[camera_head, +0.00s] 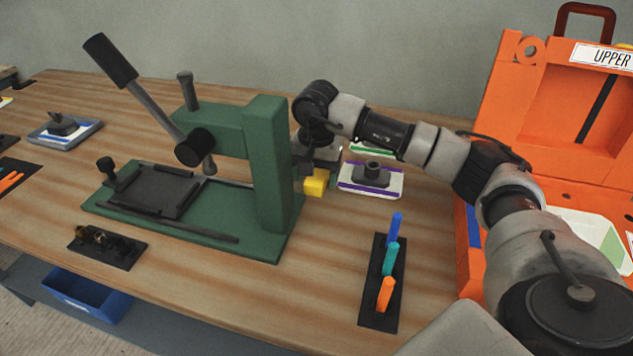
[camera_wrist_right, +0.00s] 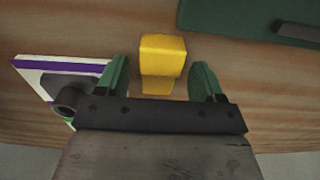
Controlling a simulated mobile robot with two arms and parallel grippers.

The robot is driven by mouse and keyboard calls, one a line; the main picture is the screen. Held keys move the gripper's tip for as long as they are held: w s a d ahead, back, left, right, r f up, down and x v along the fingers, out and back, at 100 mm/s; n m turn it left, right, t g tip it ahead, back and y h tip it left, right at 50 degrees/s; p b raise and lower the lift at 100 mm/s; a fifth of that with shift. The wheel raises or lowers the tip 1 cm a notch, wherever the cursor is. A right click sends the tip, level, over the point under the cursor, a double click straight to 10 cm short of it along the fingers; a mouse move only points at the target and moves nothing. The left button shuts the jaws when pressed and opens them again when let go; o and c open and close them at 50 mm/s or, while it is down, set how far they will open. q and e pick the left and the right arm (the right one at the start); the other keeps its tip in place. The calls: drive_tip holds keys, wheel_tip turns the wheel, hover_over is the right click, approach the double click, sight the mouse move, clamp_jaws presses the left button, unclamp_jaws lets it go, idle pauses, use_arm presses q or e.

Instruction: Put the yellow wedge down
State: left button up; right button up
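The yellow wedge (camera_head: 316,183) is just behind the green press's upright in the head view, below my right gripper (camera_head: 318,168). In the right wrist view the wedge (camera_wrist_right: 162,58) lies ahead of and between the green fingertips of my right gripper (camera_wrist_right: 160,80). The gripper is open, with a visible gap between the wedge and each finger. The wedge seems to rest on the wooden table, though its underside is hidden. My left gripper is not in view.
The green press (camera_head: 268,170) stands close left of the wedge. A purple-edged tray (camera_head: 370,190) with a dark part is close right. A black rack (camera_head: 377,290) holds coloured pegs nearer the front. An orange case (camera_head: 520,110) stands at right. Bare table lies between press and rack.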

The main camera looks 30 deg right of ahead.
drive_tip(key=c, duration=0.9)
drive_tip(key=shift+r, duration=0.15)
drive_tip(key=shift+c, duration=0.2)
